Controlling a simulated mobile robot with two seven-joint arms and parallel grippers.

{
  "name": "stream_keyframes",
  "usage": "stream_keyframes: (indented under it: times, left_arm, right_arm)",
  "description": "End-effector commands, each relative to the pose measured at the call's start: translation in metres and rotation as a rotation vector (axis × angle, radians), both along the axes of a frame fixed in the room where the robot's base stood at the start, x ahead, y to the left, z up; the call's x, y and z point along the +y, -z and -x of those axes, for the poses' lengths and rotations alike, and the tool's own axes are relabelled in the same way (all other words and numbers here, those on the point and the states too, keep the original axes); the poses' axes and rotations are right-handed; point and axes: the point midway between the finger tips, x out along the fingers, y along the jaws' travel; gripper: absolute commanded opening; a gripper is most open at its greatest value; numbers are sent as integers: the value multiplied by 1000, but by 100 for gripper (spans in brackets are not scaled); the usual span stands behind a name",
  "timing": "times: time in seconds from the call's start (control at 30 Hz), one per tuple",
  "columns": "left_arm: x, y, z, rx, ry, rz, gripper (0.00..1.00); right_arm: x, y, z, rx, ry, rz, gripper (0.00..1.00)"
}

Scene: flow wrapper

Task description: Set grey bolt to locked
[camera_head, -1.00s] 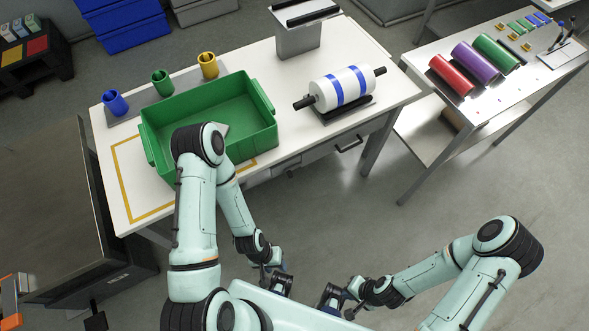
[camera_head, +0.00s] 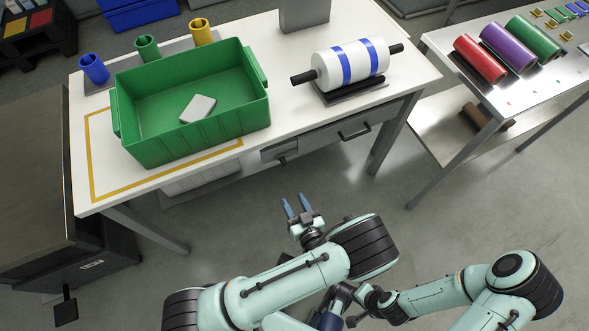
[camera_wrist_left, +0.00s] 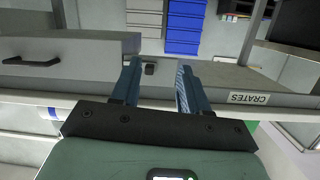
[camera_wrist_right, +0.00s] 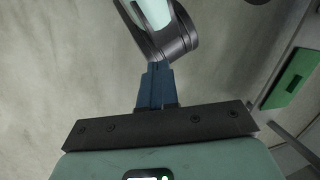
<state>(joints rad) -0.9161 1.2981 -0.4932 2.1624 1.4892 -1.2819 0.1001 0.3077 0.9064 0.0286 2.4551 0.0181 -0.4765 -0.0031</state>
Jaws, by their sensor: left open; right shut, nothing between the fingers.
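A small dark grey fitting (camera_head: 286,159) sits on the bench front at the left end of the drawer. It shows in the left wrist view (camera_wrist_left: 150,68) between the fingers, farther off. It may be the grey bolt; its position is too small to read. My left gripper (camera_head: 296,203) is open and empty in front of the bench, fingers pointing at the bench front, apart from the fitting. It also shows in the left wrist view (camera_wrist_left: 158,72). My right gripper (camera_wrist_right: 157,72) is shut and empty, low near my body; it is mostly hidden in the head view.
The drawer (camera_head: 325,139) with its black handle (camera_head: 355,132) is right of the fitting. On the bench stand a green crate (camera_head: 145,140) with a pale block (camera_head: 198,108) inside and a white roll (camera_head: 350,64) with blue bands. The floor before the bench is clear.

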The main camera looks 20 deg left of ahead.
Motion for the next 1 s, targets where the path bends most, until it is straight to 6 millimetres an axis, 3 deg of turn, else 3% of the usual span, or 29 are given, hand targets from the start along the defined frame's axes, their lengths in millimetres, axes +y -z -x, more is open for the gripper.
stream_keyframes:
  times: [0.03, 0.13, 0.33, 0.8, 1.0]
  left_arm:
    - [-11, -6, -1, -73, -1, -32, 45]
    - [-20, -24, 0, -175, -22, -77, 45]
    - [-19, -36, -2, -233, -40, -99, 45]
    - [51, -35, -61, -229, -42, -97, 45]
    - [71, -35, -78, -228, -39, -96, 45]
  right_arm:
    - [-1, 11, -2, -5, 2, 2, 0]
    - [-2, 17, -5, -13, 4, 5, 0]
    - [-2, 18, -8, -20, 6, 7, 0]
    - [-8, 29, -19, -52, 20, 23, 0]
    - [-10, 32, -24, -64, 25, 29, 0]
